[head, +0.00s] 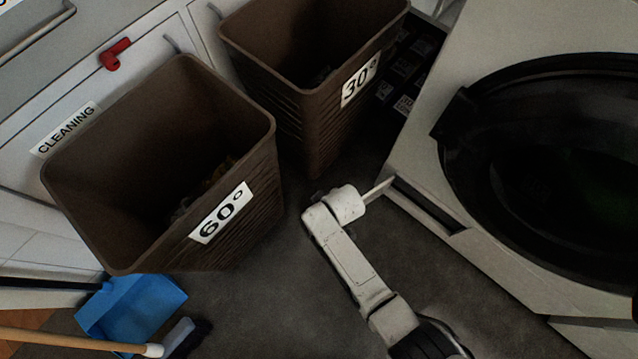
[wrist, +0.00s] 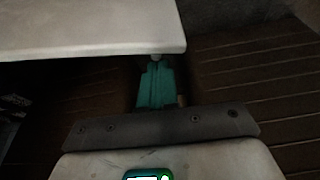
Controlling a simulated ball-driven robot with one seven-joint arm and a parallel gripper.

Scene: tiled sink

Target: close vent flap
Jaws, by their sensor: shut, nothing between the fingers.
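The vent flap (head: 378,190) is a thin white panel swung out at the lower front of the white machine, beside a dark rectangular recess (head: 428,205). In the wrist view the flap (wrist: 90,28) spans the upper left as a broad pale panel. My gripper (wrist: 156,60) is shut and empty, its teal fingers pointing up to the flap's lower edge near its right end. I cannot tell whether they touch. In the head view my wrist is beside the flap's outer end, and my fingers are hidden.
A brown "60°" basket (head: 262,200) and a brown "30°" basket (head: 318,130) stand to the left, close to my wrist. The machine's round black door (head: 560,170) is at the right. A blue dustpan (head: 135,308) lies lower left. Dark floor is clear around my arm.

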